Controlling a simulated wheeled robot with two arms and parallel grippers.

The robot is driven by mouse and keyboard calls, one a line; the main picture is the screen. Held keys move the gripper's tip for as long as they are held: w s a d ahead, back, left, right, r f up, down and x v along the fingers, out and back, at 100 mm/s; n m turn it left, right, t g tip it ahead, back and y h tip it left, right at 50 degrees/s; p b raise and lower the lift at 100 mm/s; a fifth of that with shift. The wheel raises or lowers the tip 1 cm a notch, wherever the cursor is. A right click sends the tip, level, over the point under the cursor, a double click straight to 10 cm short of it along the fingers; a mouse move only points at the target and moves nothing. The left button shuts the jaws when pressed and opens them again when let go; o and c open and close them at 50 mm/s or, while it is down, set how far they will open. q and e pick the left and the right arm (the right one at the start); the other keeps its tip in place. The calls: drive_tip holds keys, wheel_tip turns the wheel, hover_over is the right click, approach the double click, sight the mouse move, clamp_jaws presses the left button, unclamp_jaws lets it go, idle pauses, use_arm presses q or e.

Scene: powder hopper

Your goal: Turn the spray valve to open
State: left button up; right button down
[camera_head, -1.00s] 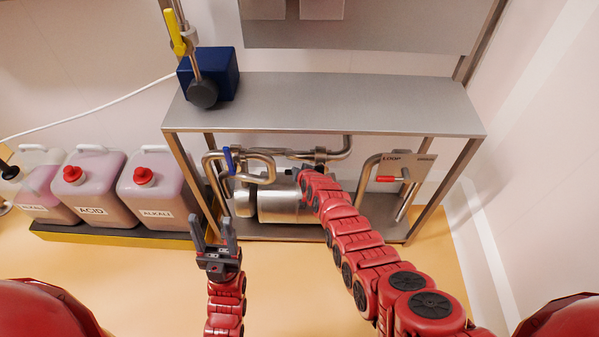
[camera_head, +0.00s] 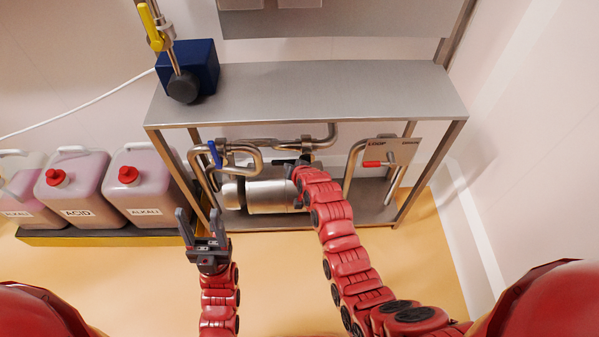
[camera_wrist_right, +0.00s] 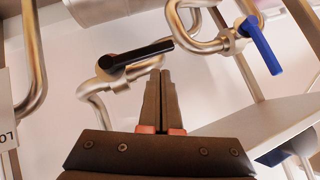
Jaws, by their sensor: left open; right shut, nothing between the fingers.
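No label reading "spray" is legible, so I cannot tell which valve is the spray valve. In the right wrist view, a black lever (camera_wrist_right: 136,59) sits on a bent steel pipe. My right gripper (camera_wrist_right: 160,78) is shut and empty, its fingertips close below the lever's free end; contact is unclear. A blue lever (camera_wrist_right: 262,46) is to the right; it also shows in the head view (camera_head: 215,154). In the head view my right arm reaches under the steel shelf, and its gripper is hard to make out. My left gripper (camera_head: 203,226) is open and empty, in front of the frame.
A steel shelf (camera_head: 310,92) tops the pipework and a steel cylinder (camera_head: 270,193). A red lever (camera_head: 376,164) is at right by a plate. A blue box (camera_head: 190,68) and yellow lever (camera_head: 151,30) are above left. Jerrycans (camera_head: 137,183) stand at left. Floor in front is clear.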

drive_tip(key=b+v, duration=0.1)
drive_tip(key=v, duration=0.8)
drive_tip(key=shift+d+r+b, duration=0.2)
drive_tip(key=shift+r+b, duration=0.05)
drive_tip(key=shift+b, duration=0.05)
idle(0.4)
